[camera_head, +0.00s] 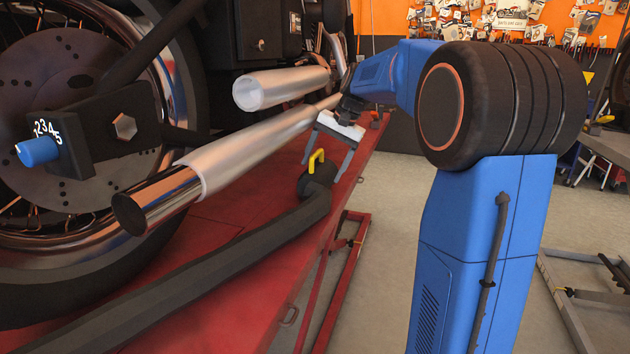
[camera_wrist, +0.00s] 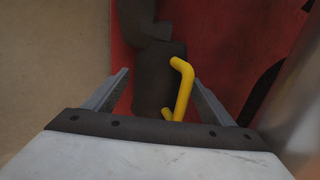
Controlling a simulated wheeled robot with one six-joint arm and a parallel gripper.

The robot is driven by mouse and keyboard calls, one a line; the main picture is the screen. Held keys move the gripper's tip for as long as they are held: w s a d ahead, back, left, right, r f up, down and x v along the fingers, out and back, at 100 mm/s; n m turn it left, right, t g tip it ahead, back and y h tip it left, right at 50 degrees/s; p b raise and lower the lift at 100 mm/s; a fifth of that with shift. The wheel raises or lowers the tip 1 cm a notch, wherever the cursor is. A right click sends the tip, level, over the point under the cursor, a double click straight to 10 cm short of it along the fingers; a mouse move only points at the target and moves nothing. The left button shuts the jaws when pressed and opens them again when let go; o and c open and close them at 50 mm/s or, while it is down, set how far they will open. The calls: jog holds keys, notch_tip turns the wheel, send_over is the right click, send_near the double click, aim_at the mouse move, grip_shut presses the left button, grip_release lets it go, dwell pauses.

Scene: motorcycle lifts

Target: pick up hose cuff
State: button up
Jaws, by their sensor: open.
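The hose cuff (camera_head: 314,185) is a dark cylinder with a yellow handle (camera_head: 316,160) at the end of a thick black hose (camera_head: 240,247). It lies on the red lift platform (camera_head: 250,225). My gripper (camera_head: 325,173) is open, pointing down over the cuff, with a finger to each side of it in the picture. In the wrist view the cuff (camera_wrist: 160,80) and the yellow handle (camera_wrist: 183,88) show between the two open fingers. Nothing is held. I cannot tell whether the fingers touch the cuff.
Two chrome exhaust pipes (camera_head: 270,135) jut out close left of my gripper. A motorcycle wheel (camera_head: 70,90) with a blue knob (camera_head: 38,151) stands at the far left. The platform's edge (camera_head: 318,240) runs just right of the hose. Bare floor (camera_head: 385,215) lies beyond it.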

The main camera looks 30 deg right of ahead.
aim_at(320, 170)
jog(key=shift+x, duration=2.95)
jog(key=c, duration=1.2)
jog(key=shift+o, duration=0.2)
jog(key=shift+r, duration=0.1)
jog(key=shift+r, duration=0.25)
jog(key=s+d, duration=1.2)
jog(key=shift+s+d+r, duration=0.15)
jog(key=shift+s+d, duration=0.25)
